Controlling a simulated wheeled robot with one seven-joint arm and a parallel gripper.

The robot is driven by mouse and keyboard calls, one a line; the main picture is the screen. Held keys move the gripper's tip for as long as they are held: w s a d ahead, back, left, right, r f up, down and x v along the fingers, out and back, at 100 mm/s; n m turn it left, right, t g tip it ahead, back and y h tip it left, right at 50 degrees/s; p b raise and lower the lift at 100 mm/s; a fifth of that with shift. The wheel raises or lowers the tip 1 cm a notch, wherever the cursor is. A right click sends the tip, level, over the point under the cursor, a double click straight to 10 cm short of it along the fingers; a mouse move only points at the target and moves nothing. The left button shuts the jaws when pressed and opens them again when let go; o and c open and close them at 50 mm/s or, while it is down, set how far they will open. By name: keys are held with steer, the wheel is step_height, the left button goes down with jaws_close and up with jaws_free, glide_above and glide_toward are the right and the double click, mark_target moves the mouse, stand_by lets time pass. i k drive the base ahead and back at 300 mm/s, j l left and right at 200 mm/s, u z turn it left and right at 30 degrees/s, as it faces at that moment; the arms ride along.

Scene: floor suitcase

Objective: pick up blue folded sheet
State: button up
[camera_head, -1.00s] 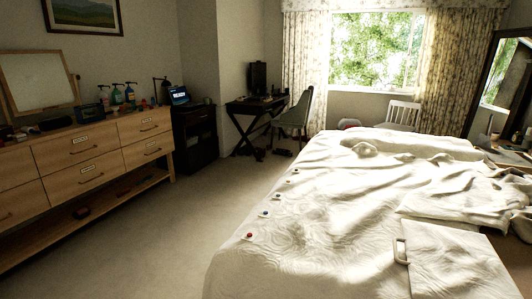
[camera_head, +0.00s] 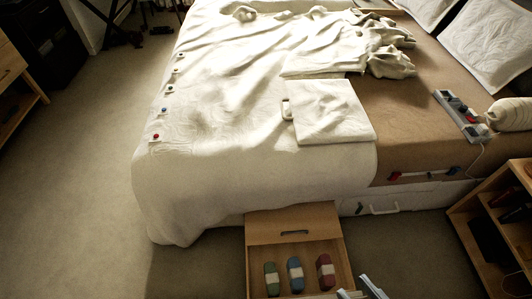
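A blue folded sheet (camera_head: 295,272) with a pale band around its middle lies in an open wooden drawer (camera_head: 292,232) at the foot of the bed. It lies between a similar green bundle (camera_head: 271,279) and a red bundle (camera_head: 326,271). My gripper (camera_head: 361,291) shows only partly at the bottom edge, to the right of the drawer and apart from the blue sheet. Its two fingers stand apart with nothing seen between them.
The bed (camera_head: 210,150) carries a pale cover, a flat square piece with a handle (camera_head: 328,111) and a power strip (camera_head: 462,116). An open wooden shelf (camera_head: 470,235) stands at the right. The carpet (camera_head: 75,200) at the left is clear.

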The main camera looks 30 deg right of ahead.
mark_target(295, 274)
steer(key=k+j+z, duration=0.1)
steer(key=k+z, duration=0.15)
steer(key=k, duration=0.9)
